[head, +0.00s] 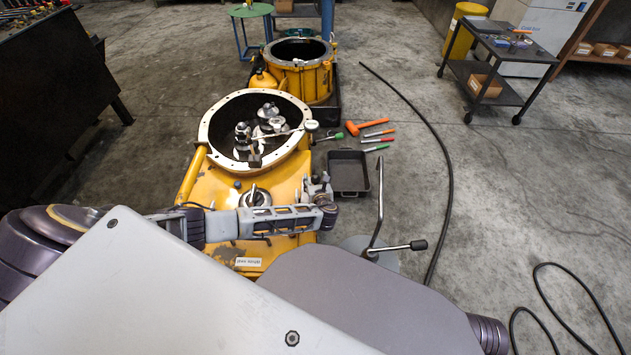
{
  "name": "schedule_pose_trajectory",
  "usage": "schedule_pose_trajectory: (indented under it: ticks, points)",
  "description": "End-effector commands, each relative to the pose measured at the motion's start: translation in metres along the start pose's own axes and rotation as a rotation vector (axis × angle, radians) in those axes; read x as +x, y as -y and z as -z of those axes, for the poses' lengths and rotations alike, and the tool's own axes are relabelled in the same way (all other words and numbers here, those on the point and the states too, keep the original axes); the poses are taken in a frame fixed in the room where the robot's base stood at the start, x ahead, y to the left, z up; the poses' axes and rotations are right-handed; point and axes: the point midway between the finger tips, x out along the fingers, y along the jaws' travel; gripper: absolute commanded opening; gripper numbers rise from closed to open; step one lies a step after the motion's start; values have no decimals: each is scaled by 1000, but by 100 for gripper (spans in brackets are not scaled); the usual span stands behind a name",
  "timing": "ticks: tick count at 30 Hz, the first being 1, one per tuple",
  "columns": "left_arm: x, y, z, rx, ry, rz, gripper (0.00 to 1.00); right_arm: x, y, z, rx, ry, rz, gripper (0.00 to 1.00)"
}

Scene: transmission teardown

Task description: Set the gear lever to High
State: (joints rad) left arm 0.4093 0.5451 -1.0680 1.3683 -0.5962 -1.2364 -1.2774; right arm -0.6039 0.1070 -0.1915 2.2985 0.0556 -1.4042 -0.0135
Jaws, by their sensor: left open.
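A yellow transmission housing (215,190) stands in front of me, with an open round flange and metal gear parts inside. A thin rod with a pale round knob (311,125) reaches over the flange's right rim. To the right of the housing, a tall bent metal lever (379,205) rises from a round grey base, and a side bar with a black knob (418,245) comes off it low down. I cannot tell which is the gear lever. My left gripper (318,188) is open by the housing's right edge, left of the tall lever and apart from it. My right gripper is not in view.
A black tray (348,173) lies on the floor beyond the tall lever, with an orange mallet (367,125) and coloured-handled tools near it. A second yellow housing (300,75) stands behind. A black hose (448,170) curves across the floor. A cart (495,65) stands at right.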

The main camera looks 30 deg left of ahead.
Motion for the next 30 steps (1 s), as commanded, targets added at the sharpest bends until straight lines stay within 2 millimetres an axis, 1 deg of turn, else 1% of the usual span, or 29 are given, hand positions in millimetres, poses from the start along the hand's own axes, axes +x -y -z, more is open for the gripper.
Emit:
schedule_pose_trajectory:
  ticks: [1,6,12,17,20,30]
  points:
    - [5,0,0,0,2,-1,55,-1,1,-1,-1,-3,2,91]
    - [14,0,0,-1,0,0,55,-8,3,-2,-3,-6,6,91]
    - [17,0,0,-1,-1,0,55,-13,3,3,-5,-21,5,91]
    - [16,0,0,-1,0,0,55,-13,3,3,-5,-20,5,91]
    - [16,0,0,-1,0,0,45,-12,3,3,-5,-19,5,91]
    - [16,0,0,-1,0,0,1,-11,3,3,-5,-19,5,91]
